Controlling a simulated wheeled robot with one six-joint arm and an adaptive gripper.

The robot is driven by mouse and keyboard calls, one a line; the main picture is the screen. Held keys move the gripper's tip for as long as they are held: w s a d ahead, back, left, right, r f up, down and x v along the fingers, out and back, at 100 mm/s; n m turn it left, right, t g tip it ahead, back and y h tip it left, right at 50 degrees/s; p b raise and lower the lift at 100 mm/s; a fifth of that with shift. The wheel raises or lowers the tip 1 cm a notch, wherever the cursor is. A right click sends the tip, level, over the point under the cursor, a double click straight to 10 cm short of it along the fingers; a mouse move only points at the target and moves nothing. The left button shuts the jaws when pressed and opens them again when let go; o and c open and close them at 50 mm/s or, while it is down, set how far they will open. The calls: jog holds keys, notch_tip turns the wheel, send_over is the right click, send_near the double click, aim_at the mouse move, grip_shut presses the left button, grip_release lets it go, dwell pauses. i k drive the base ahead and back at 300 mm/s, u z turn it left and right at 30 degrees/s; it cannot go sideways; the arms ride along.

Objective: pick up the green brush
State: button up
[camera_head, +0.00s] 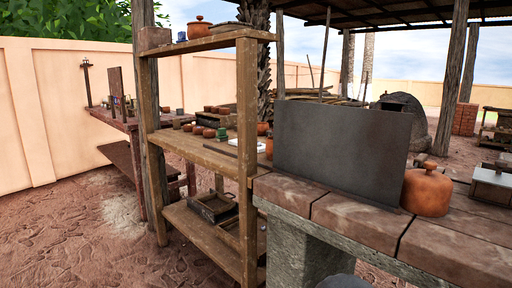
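I cannot make out a green brush for certain. A small green item (221,134) stands on the middle board of the wooden shelf (248,150), beside several small brown pots (198,130); it is too small to tell what it is. A few small items also stand on the table at the left (128,123), too small to tell apart. My gripper is not in view.
A stone-topped counter (350,217) fills the right front, with an upright grey panel (340,150) and an orange lidded pot (427,191) on it. The shelf's lower board holds a dark tray (213,207). Bare ground (80,235) is clear at the left front.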

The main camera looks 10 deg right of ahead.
aim_at(222, 137)
jog(key=u, duration=0.55)
jog(key=k, duration=1.3)
jog(key=u, duration=0.85)
jog(key=i, duration=3.25)
jog(key=z, duration=1.25)
jog(key=i, duration=1.05)
jog(key=z, duration=1.1)
